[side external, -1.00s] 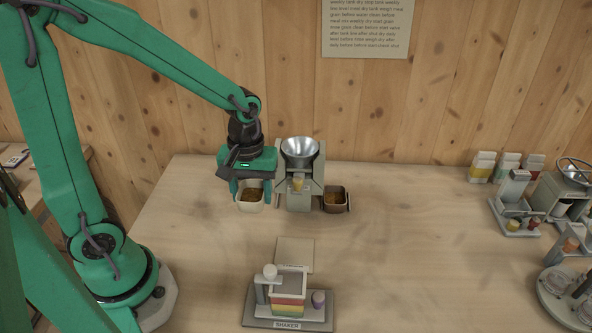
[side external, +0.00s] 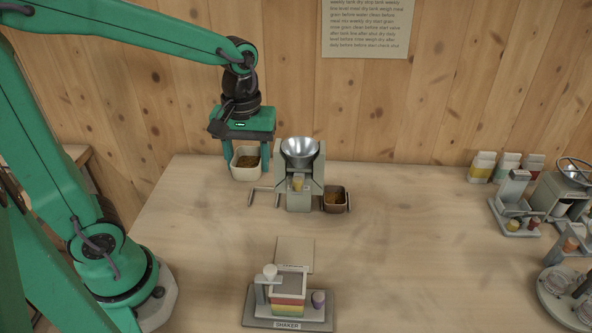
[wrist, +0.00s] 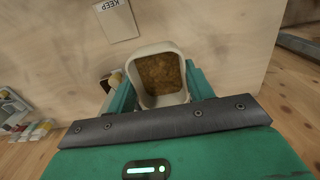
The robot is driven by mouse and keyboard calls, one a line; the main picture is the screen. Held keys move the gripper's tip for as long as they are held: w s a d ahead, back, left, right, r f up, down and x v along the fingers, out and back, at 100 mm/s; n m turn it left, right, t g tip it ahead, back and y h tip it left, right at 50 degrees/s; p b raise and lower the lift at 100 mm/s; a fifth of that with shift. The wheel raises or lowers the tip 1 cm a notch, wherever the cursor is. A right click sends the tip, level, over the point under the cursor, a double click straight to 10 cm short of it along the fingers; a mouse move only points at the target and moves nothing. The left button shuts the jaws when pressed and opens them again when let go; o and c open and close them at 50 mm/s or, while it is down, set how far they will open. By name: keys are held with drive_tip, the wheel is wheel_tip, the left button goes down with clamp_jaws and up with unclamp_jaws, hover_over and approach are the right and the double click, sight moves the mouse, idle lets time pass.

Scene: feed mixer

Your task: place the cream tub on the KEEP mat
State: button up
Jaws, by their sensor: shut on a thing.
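The cream tub (side external: 246,173) has brown grainy contents. My gripper (side external: 246,157) is shut on it, with a green finger on each side, and holds it roughly upright behind and left of the grinder. In the wrist view the tub (wrist: 166,101) sits between my fingers (wrist: 160,88), its open top showing. The KEEP mat (side external: 295,255) is a pale square on the table in front of the grinder. In the wrist view the mat (wrist: 116,20) shows its KEEP label at the top, bare and apart from the tub.
The grinder (side external: 298,180) with a metal funnel stands right of the tub. A brown tub (side external: 335,205) sits in its right-hand holder; the left-hand holder (side external: 264,197) is empty. The shaker (side external: 288,309) stands just in front of the mat. Open table lies left of the mat.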

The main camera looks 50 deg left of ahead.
wheel_tip(320, 180, up, 3)
drive_tip(key=w+d, duration=0.3)
drive_tip(key=d, duration=0.7)
hover_over(295, 251)
drive_tip(key=shift+f, duration=8.75)
drive_tip(key=shift+f, duration=0.1)
drive_tip(key=shift+f, duration=1.8)
drive_tip(key=shift+f, duration=0.15)
drive_tip(key=o, duration=1)
